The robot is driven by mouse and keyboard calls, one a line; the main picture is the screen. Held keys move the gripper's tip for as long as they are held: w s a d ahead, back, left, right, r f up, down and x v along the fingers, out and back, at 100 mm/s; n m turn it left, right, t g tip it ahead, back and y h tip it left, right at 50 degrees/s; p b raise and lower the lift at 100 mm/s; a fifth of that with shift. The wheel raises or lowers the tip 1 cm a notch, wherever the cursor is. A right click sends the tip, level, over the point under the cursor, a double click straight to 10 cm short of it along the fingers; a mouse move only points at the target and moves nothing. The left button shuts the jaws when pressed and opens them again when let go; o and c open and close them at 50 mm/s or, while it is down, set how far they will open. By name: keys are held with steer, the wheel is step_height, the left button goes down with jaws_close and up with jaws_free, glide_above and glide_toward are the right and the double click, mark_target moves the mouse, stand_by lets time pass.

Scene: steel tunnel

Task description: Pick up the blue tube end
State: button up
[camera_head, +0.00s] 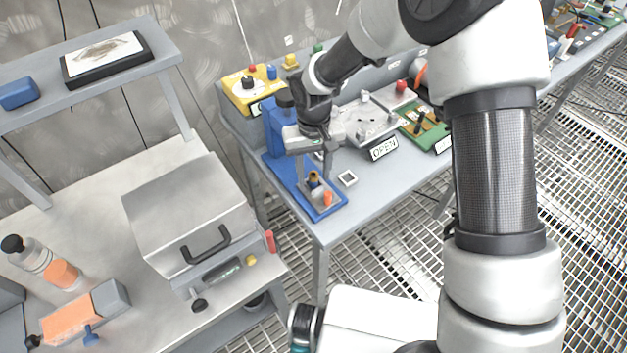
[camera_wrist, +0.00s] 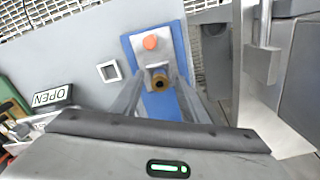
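My gripper (camera_head: 314,168) points down over a blue stand (camera_head: 334,208) on the grey table. The wrist view shows its two fingers apart, one on each side of a brass-coloured ring or tube end with a dark centre (camera_wrist: 160,83). I cannot tell whether the fingers touch it. The brass piece (camera_head: 313,179) sits on a grey block above the blue base (camera_wrist: 133,43). An orange knob (camera_head: 328,198) is on the same base, and it also shows in the wrist view (camera_wrist: 150,42). I see no tube end that is clearly blue.
A small square white frame (camera_head: 347,178) and an OPEN sign (camera_head: 384,148) lie right of the stand. A grey fixture plate (camera_head: 368,122) and a green board (camera_head: 430,130) are behind. A metal box (camera_head: 190,210) with a black handle stands on the left bench.

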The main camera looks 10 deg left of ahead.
jaws_close()
steer(key=shift+r, duration=0.15)
